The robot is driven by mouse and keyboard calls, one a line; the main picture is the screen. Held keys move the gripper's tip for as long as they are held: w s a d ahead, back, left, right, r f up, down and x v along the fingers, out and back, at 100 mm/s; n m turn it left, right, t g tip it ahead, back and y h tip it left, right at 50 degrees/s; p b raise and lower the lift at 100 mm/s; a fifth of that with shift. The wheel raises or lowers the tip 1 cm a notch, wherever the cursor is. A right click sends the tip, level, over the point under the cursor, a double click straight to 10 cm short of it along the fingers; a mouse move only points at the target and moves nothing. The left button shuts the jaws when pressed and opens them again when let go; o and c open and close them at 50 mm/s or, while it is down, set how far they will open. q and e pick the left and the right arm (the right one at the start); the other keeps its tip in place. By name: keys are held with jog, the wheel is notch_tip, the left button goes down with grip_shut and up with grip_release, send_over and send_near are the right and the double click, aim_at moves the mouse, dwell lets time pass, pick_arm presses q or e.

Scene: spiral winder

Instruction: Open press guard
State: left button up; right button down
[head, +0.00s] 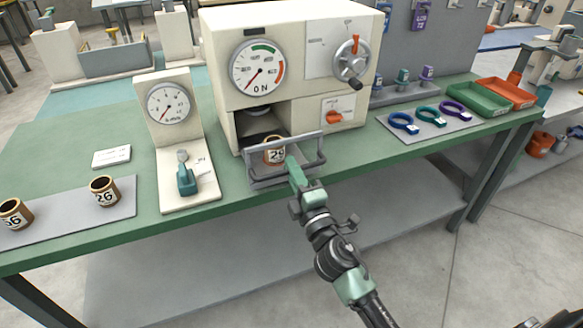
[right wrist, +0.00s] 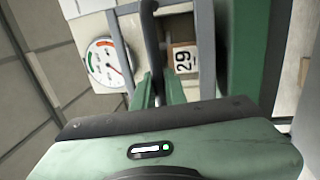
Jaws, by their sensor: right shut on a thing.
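The press (head: 290,70) is a cream box with a dial, a handwheel and a dark opening low on its front. The press guard (head: 318,152) is a grey bar frame across the front of that opening. A brown cup marked 29 (head: 274,150) stands just behind the bars. My right gripper (head: 292,164) is shut on the guard's front bar. My left gripper is not in view.
A gauge stand (head: 170,105) with a small green clamp (head: 186,178) stands left of the press. Two more marked cups (head: 104,190) sit on a grey mat at far left. Coloured rings (head: 428,115) and two trays (head: 478,100) lie to the right. The bench front is clear.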

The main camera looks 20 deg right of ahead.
jog(key=c, duration=1.7)
grip_release()
jog(key=shift+w, duration=0.1)
jog(key=shift+c, duration=0.2)
jog(key=s+f+b, duration=0.1)
jog(key=s+b, duration=0.1)
jog(key=s, duration=0.5)
jog(key=shift+s+f, duration=0.3)
jog(key=shift+s, duration=0.1)
jog(key=shift+d, duration=0.1)
